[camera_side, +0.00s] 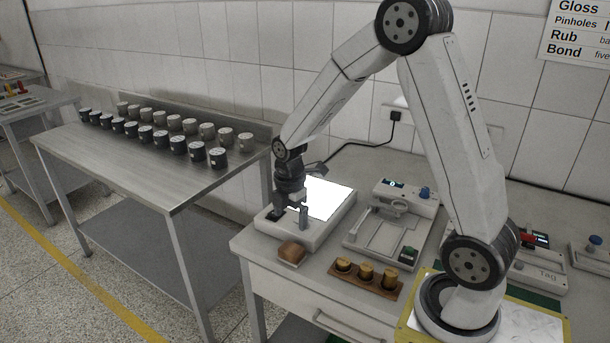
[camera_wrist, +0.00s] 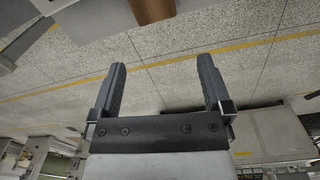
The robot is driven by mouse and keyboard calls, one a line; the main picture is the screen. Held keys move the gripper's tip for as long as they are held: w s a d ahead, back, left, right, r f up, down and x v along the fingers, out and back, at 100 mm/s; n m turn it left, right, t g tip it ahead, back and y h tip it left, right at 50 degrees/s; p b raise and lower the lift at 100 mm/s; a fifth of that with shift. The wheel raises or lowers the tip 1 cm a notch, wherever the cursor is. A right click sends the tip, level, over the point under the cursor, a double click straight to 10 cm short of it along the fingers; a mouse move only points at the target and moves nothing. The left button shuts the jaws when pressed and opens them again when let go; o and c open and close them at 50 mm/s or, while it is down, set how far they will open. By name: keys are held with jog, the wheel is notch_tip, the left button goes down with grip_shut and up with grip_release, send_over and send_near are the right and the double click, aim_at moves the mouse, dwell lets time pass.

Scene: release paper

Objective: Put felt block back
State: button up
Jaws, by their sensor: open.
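A small brown block (camera_side: 291,252), which looks like the felt block, sits at the table's front left corner, just in front of the device with the bright white panel. A brown piece also shows at the top edge of the wrist view (camera_wrist: 152,10), partly cut off; it looks like the same block. My gripper (camera_side: 289,218) is over the left front part of the white-panel device, behind the block and apart from it. In the wrist view my gripper (camera_wrist: 162,66) has its two dark fingers spread wide with nothing between them.
The white-panel device (camera_side: 325,198) lies under my gripper. A wooden rack (camera_side: 365,278) with brass-coloured weights stands to the right of the block. A grey instrument (camera_side: 390,225) is behind it. A steel bench (camera_side: 160,160) with rows of cans is at left, across a gap of floor.

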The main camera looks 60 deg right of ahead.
jog(key=s+a+r+m+t, duration=0.2)
jog(key=s+a+m, duration=0.7)
jog(key=m, duration=0.7)
jog(key=shift+s, duration=0.6)
